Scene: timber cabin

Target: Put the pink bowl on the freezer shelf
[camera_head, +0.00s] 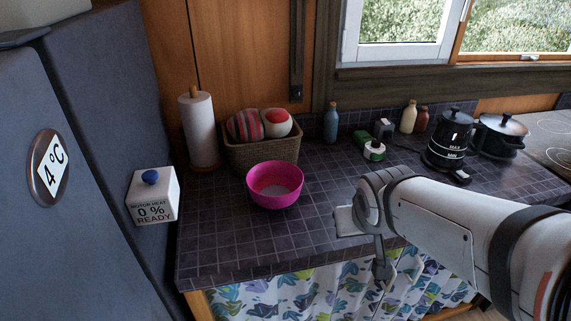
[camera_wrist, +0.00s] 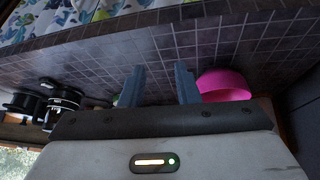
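The pink bowl (camera_head: 275,186) stands upright on the dark tiled counter, in front of a wicker basket. It looks empty. In the wrist view the bowl (camera_wrist: 226,84) shows just right of my fingers, apart from them. My gripper (camera_wrist: 160,67) is open, its two fingers spread with only tiles seen between them. In the head view my arm reaches in from the right and ends over the counter, to the right of the bowl. A blue-grey fridge (camera_head: 85,130) with a 4 °C badge fills the left side. No freezer shelf shows in either view.
The basket (camera_head: 262,156) holds two round items. A paper towel roll (camera_head: 200,130) stands left of it. A white box with a blue knob (camera_head: 153,195) is at the fridge's side. Bottles, a black kettle (camera_head: 450,140) and a pot (camera_head: 499,135) stand right. The counter's front left is clear.

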